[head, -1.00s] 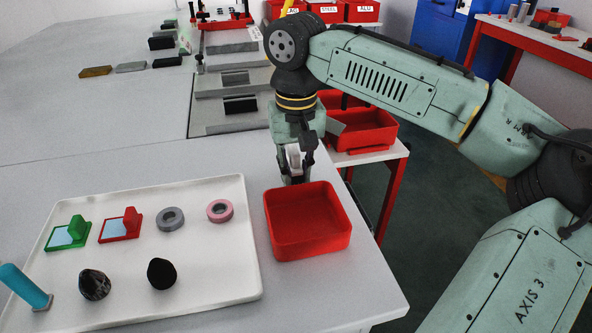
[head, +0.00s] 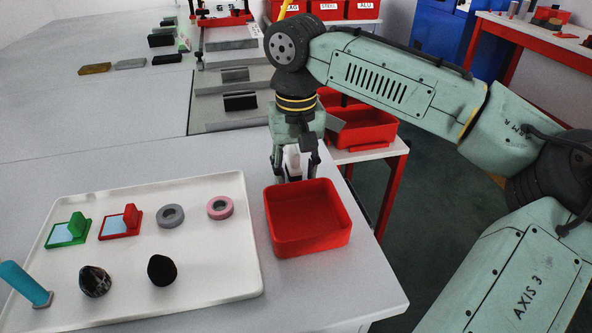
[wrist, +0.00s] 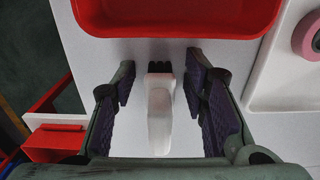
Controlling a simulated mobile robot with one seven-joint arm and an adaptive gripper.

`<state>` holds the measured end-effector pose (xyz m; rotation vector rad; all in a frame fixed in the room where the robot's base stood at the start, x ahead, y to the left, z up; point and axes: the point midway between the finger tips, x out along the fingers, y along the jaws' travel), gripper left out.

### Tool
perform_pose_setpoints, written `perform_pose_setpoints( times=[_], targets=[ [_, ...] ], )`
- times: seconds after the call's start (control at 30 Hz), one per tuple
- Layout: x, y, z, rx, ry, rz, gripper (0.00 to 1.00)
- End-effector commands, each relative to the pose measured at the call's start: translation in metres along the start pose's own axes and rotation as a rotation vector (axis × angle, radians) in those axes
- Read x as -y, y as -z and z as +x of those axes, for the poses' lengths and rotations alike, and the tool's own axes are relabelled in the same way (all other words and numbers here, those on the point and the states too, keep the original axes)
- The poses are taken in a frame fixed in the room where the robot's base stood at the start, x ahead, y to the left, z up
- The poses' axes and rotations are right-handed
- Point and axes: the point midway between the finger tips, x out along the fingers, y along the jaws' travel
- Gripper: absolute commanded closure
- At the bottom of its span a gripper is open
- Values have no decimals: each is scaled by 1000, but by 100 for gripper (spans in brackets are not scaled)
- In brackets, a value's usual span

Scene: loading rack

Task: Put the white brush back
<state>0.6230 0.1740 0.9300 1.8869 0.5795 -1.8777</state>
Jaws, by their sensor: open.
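The white brush (wrist: 159,120), with a white handle and short black bristles, shows in the wrist view between the two fingers of my gripper (wrist: 163,100). Gaps are visible on both sides of it, so the fingers are apart from it. Its bristles point toward the red bin. In the head view the brush (head: 292,160) is partly hidden by my gripper (head: 296,170), which is open just behind the red bin, low over the grey table. I cannot tell whether the brush touches the table.
The red bin (head: 310,248) is close in front of my gripper and looks empty. A white tray (head: 215,275) on the left holds red and green holders, tape rolls, dark rounded pieces and a teal-handled tool. A second red bin (head: 368,137) stands behind on the right.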

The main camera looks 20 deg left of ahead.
Motion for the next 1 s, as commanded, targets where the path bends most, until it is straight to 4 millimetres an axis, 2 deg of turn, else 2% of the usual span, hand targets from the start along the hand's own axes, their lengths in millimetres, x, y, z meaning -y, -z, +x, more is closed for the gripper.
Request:
perform_pose_setpoints(
  times=[0.17,0.23,0.5,0.7,0.83,1.0],
  targets=[
    [0,1,-7,-2,-1,2,60],
    [0,1,-16,-3,0,1,60],
    [0,1,-74,-3,1,1,60],
    [0,1,-109,-2,1,0,60],
    [0,0,-120,0,0,0,60],
    [0,0,-124,1,0,-1,60]
  ],
)
